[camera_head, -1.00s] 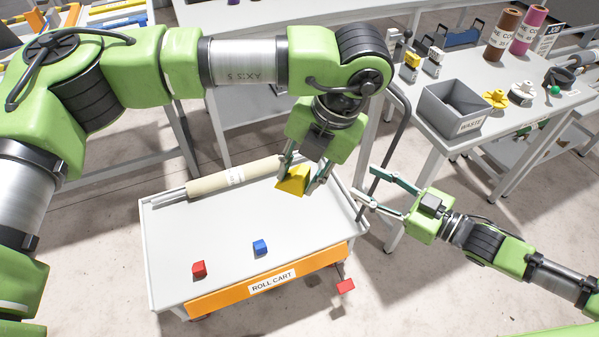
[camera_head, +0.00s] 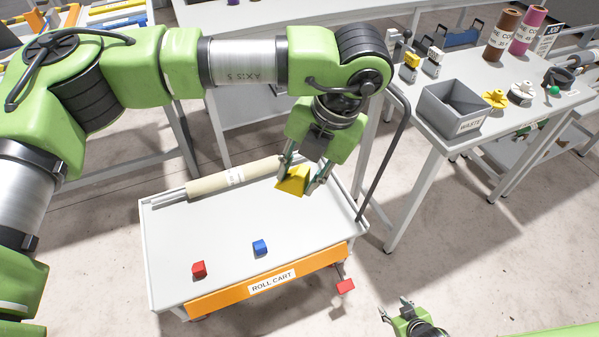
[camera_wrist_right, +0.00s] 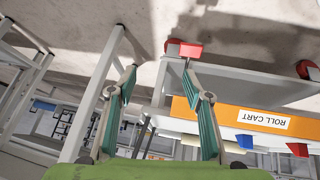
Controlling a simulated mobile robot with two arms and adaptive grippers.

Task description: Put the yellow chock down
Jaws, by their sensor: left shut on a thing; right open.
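The yellow chock (camera_head: 293,180) is a small wedge-like block held between the fingers of my left gripper (camera_head: 305,183). It is over the right back part of the roll cart's top (camera_head: 220,225); I cannot tell whether it touches the surface. My right gripper (camera_head: 394,309) is low at the front right of the cart, apart from it. In the right wrist view my right gripper (camera_wrist_right: 158,72) is open and empty, its two fingers spread wide, with the cart's orange front (camera_wrist_right: 215,118) beyond.
A red block (camera_head: 198,268) and a blue block (camera_head: 260,247) stand on the cart's front half. A fabric roll (camera_head: 235,175) lies along its back edge. A red pedal (camera_head: 345,287) sticks out below. A bench at right carries a grey waste bin (camera_head: 452,108). The cart's middle is clear.

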